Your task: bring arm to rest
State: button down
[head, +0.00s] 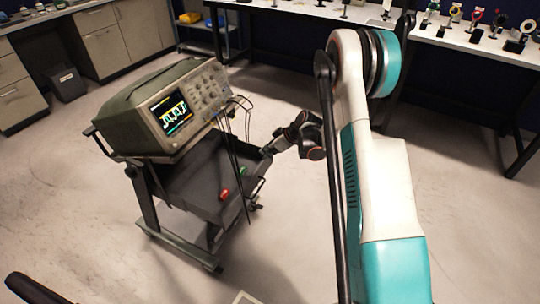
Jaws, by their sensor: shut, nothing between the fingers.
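My arm rises from the lower right, with white and teal links and an elbow near the top. Its dark wrist shows farther off, left of the upper arm. My gripper (267,151) points left and down, close to the right side of the cart (186,190) in the picture. It is small and dark here; it looks shut and holds nothing. I cannot tell whether it touches the cart or is apart from it.
An oscilloscope (140,107) with a lit screen sits on the cart, its black cables hanging. Red and green clips (224,194) lie on the lower tray. A workbench (460,38) runs along the back, cabinets (128,35) at left. Floor (285,230) is clear right of the cart.

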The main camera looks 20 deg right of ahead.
jog(key=shift+s+d+r, duration=0.15)
jog(key=shift+s+r, duration=0.05)
jog(key=shift+r, duration=0.2)
jog(key=s+a+r+m+h, duration=0.15)
jog(key=s+r, duration=0.25)
jog(key=r, duration=0.4)
jog(key=s+a+r+m, duration=0.1)
jog(key=s+a+r, duration=0.2)
jog(key=s+r, duration=0.35)
jog(key=s+a+r+m+h, duration=0.1)
jog(key=s+a+r, duration=0.2)
jog(key=r, duration=0.6)
jog(key=s+a+r+m+h, duration=0.1)
jog(key=s+a+r+m, duration=0.1)
jog(key=s, duration=1)
jog(key=s+a+r+m+t+h, duration=0.1)
jog(key=s+r, duration=0.3)
jog(key=s, duration=0.8)
jog(key=shift+a+r+m, duration=0.2)
jog(key=shift+a+m, duration=0.25)
jog(key=shift+m, duration=0.3)
